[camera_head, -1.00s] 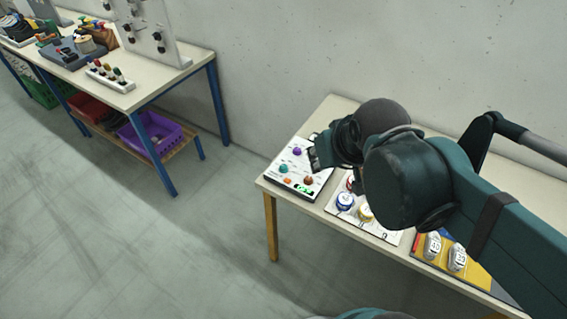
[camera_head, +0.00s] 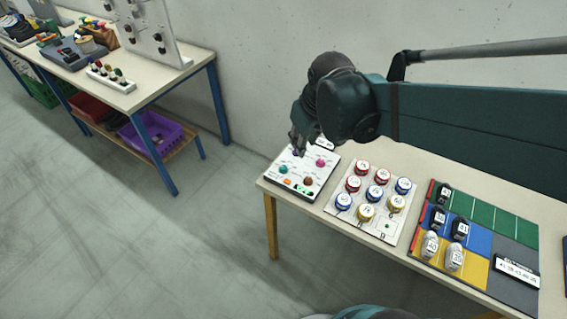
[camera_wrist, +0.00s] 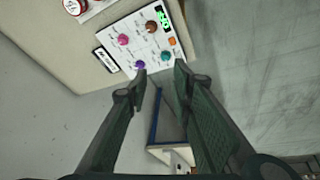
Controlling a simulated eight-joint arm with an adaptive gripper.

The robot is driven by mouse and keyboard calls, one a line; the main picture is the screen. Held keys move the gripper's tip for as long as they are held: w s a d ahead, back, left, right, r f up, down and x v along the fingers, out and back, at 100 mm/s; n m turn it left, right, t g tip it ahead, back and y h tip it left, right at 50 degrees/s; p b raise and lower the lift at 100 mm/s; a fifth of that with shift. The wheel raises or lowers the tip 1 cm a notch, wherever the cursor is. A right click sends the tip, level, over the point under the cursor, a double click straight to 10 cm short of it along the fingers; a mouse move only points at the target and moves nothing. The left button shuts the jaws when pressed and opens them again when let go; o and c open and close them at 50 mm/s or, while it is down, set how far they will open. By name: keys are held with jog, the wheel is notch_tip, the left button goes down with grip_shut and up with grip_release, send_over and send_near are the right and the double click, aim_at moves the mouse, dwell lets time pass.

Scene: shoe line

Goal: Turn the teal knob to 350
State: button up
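The teal knob (camera_head: 283,170) sits at the left of a white control panel (camera_head: 272,176), and it also shows in the wrist view (camera_wrist: 165,56). The panel carries a pink knob (camera_head: 320,163), a brown knob (camera_head: 308,181) and a purple knob (camera_wrist: 140,65). A green-lit display (camera_head: 303,189) is at its front edge; its digits are too small to read. My gripper (camera_head: 297,143) is above the panel's back edge, near the purple knob. In the wrist view my gripper (camera_wrist: 160,72) is open and empty, its fingertips apart; the teal knob lies just beyond the gap.
An orange button (camera_head: 287,181) sits beside the teal knob. Right of the panel are a white board (camera_head: 333,208) with several coloured round pieces and a coloured mat (camera_head: 489,219) with shoes. A wall stands behind the table. Another bench (camera_head: 150,90) is at the far left.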

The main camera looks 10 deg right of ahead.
jog(key=w+a+f+n+g+p, duration=0.2)
jog(key=w+f+n, duration=0.1)
jog(key=w+f, duration=0.45)
jog(key=n+g, duration=0.2)
send_over(284, 167)
notch_tip(284, 167, down, 7)
jog(key=shift+a+f+p, duration=0.1)
jog(key=shift+f+p, duration=0.4)
jog(key=shift+f, duration=0.2)
jog(key=shift+f, duration=0.15)
jog(key=shift+f, duration=3.75)
jog(key=c, duration=0.6)
